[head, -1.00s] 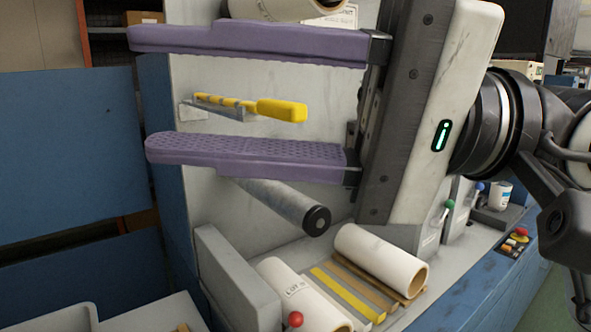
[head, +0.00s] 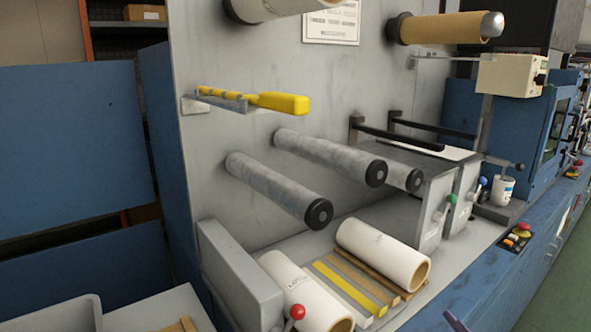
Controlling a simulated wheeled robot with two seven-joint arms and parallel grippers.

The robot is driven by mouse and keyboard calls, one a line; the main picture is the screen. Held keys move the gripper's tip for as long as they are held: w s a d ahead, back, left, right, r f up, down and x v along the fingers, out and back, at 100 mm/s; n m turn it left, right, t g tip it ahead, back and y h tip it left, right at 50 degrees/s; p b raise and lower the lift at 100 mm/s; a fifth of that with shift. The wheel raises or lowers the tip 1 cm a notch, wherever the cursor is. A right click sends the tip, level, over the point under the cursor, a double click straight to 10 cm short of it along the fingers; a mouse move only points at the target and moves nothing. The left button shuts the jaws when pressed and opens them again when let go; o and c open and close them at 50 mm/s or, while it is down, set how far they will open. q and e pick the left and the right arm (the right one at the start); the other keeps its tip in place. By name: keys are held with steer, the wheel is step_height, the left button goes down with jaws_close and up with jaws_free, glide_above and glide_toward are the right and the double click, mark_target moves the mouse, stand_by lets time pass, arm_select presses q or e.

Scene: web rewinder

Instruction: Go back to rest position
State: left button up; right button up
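Neither of my grippers shows in the head view now. A small dark piece at the bottom edge, right of centre, is too little to identify. A yellow-handled tool (head: 283,103) rests on a small bracket on the panel. Two white rolls, the right one (head: 385,253) and the left one (head: 290,285), lie on the machine bed with yellow and brown strips (head: 350,288) between them.
Several grey rollers (head: 280,190) jut from the panel. A brown core (head: 445,28) sits on an upper shaft. Levers with red (head: 298,312), green (head: 451,198) and blue (head: 483,181) knobs stand up. A button box (head: 517,238) is at the right.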

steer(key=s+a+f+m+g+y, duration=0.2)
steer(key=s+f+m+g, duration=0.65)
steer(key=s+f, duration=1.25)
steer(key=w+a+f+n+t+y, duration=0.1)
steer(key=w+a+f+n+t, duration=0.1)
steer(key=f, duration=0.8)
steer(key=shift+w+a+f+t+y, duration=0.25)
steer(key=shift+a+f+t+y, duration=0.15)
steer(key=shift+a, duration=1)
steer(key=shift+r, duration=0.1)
